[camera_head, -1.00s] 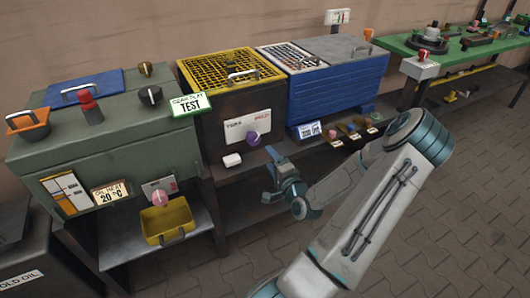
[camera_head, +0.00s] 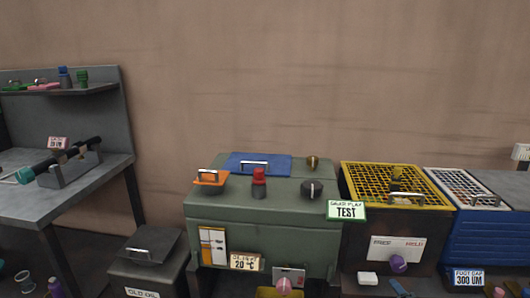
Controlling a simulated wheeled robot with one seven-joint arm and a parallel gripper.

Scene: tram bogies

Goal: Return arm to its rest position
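My arm is almost wholly out of the head view. A small dark piece (camera_head: 399,287) at the bottom edge, below the purple knob (camera_head: 398,263), looks like the tip of my gripper. Its fingers cannot be made out, so whether it is open or shut and whether it holds anything is hidden. No arm links show in front of the benches.
A green test cabinet (camera_head: 262,215) with a red knob and blue lid stands in the middle. A yellow grid-topped unit (camera_head: 395,185) and a blue unit (camera_head: 480,235) stand to its right. An old oil bin (camera_head: 145,262) and grey workbench (camera_head: 95,190) are at left.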

